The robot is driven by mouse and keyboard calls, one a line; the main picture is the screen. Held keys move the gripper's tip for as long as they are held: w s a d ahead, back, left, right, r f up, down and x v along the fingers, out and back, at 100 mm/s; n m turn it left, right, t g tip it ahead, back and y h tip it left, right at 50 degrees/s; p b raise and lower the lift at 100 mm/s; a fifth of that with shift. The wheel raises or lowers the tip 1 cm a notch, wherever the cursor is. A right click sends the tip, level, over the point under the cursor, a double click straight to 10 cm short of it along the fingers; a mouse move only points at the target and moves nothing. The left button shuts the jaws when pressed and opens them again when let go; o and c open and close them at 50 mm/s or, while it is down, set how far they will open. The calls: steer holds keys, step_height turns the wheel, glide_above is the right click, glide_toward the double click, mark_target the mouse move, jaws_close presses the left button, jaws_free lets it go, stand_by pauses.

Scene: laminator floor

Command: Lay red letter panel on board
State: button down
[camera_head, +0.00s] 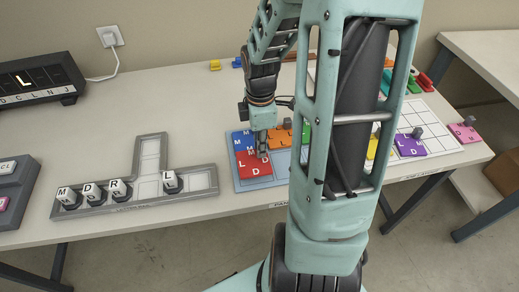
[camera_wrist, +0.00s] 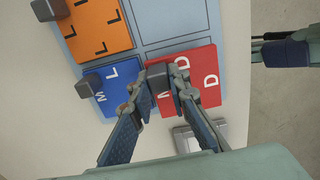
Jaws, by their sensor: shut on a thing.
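The red letter panel (camera_head: 252,171) has white letters and a grey knob. My gripper (camera_head: 263,153) is shut on that knob, and the wrist view also shows my gripper (camera_wrist: 160,84) on it. The red panel (camera_wrist: 205,66) is over the near left corner of the light blue board (camera_head: 266,184), slightly turned against its grid. I cannot tell whether it touches the board. A blue panel (camera_head: 242,141) lies just behind it, and an orange panel (camera_head: 280,138) lies to the right of the blue one. My arm hides the board's right part.
A white gridded board (camera_head: 436,122) at the right holds a purple panel (camera_head: 410,147). A pink panel (camera_head: 464,133) lies at the table's right end. A grey tray (camera_head: 149,160) with letter blocks stands to the left. Bare table lies between tray and blue board.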

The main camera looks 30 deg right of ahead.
steer(key=shift+s+f, duration=0.1)
steer(key=shift+f, duration=1.2)
steer(key=shift+f, duration=0.15)
steer(key=c, duration=1.8)
jaws_free()
steer(key=shift+c, duration=0.2)
step_height(320, 180, up, 12)
steer(key=shift+r+p, duration=0.2)
steer(key=shift+p, duration=0.75)
